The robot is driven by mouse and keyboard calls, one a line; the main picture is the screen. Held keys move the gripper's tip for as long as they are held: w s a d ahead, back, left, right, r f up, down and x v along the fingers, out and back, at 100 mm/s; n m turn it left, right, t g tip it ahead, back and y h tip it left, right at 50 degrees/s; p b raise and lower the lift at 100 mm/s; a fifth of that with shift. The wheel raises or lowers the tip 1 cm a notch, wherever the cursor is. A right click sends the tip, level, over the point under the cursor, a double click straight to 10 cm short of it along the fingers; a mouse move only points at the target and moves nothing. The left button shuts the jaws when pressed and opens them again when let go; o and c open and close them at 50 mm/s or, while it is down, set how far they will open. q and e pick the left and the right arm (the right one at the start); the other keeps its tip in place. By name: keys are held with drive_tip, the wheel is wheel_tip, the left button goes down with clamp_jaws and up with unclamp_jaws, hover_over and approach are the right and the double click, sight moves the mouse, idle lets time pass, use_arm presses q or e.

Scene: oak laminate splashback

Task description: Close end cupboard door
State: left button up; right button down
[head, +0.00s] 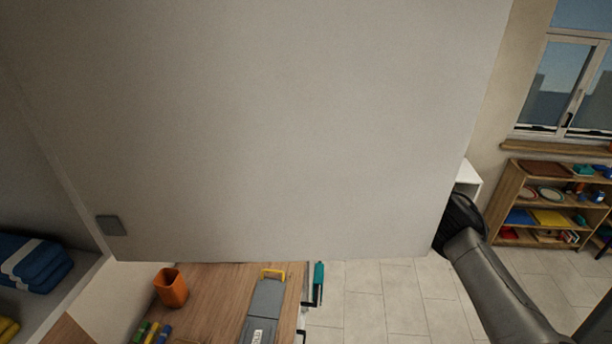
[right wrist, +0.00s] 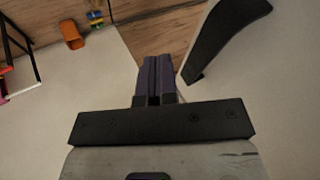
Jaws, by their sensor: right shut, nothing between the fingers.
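The cupboard door (head: 270,120) stands wide open and fills the middle of the head view as a large plain pale panel. A grey hinge (head: 111,225) shows at its lower left, by the open cupboard (head: 85,285). My right arm reaches up to the door's right edge, and its gripper is hidden behind the door in the head view. In the right wrist view my right gripper (right wrist: 157,78) is shut and empty. A dark curved handle (right wrist: 222,42) lies just right of its fingers, on a pale surface. Whether the fingers touch the door is unclear. My left gripper is not in view.
Below the door is a wooden worktop (head: 215,290) with an orange cup (head: 171,288) and a grey tool case (head: 264,310). Folded blue cloths (head: 32,260) lie inside the cupboard. A bookshelf (head: 510,190) stands at the right, with clear tiled floor (head: 375,290) before it.

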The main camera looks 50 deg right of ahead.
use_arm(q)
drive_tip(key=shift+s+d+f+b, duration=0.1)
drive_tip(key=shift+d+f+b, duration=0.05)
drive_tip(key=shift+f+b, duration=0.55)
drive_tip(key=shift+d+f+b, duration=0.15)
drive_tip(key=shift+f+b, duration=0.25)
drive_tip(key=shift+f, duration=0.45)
use_arm(e)
drive_tip(key=shift+s+a+r, duration=0.15)
drive_tip(key=shift+s+a, duration=1.1)
drive_tip(key=shift+s, duration=0.15)
